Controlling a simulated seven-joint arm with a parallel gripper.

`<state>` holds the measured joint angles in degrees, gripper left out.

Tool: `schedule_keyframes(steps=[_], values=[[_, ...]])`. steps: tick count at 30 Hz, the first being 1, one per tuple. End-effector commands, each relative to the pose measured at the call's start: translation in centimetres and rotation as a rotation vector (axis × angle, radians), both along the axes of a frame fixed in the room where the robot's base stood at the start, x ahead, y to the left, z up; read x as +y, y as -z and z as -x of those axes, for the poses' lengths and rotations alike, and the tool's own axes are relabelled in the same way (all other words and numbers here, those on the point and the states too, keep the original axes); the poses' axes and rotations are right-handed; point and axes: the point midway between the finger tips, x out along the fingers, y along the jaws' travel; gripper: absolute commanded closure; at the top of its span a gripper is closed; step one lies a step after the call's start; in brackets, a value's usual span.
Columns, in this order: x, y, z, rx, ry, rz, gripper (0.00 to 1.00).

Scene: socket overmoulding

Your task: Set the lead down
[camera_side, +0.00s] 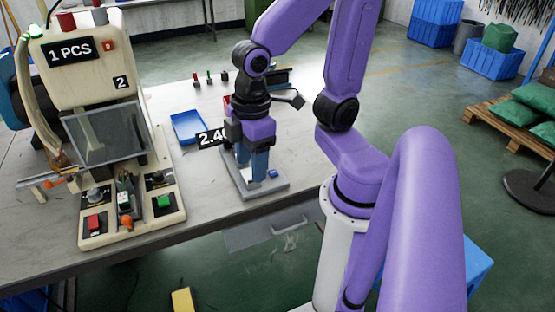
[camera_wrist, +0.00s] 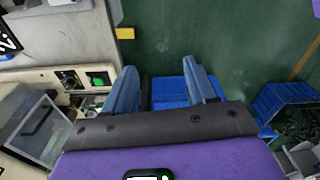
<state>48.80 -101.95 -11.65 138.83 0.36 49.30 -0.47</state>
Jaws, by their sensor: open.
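My gripper (camera_side: 252,176) points down over a small grey fixture plate (camera_side: 276,188) near the table's front edge. Its two blue fingers also show in the wrist view (camera_wrist: 162,75), spread apart with a clear gap between them. I see no lead held between the fingers. I cannot make out the lead in either view; it may be hidden by the gripper or too small to tell. A small blue piece (camera_side: 273,174) sits on the fixture plate, right of the fingers.
A moulding machine (camera_side: 85,50) with a clear guard (camera_side: 105,133) and a button panel stands left. A blue tray (camera_side: 188,127) lies behind the gripper, partly covered by a number label. Several small coloured parts stand farther back.

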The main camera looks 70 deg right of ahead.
Motion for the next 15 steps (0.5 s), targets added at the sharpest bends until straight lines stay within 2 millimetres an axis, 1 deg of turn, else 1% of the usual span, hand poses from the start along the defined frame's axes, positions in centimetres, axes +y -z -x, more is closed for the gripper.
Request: schedule_keyframes(steps=[1,3,6,9,15], values=[[-0.3,-0.1,1.5,0.003,-0.048,0.005,0.44],[-0.7,-0.1,2.9,0.007,-0.095,0.014,0.44],[-1.2,0.0,4.2,0.011,-0.141,0.022,0.44],[-1.4,0.0,4.9,0.013,-0.163,0.028,0.44],[-1.5,0.0,5.0,0.014,-0.167,0.030,0.44]])
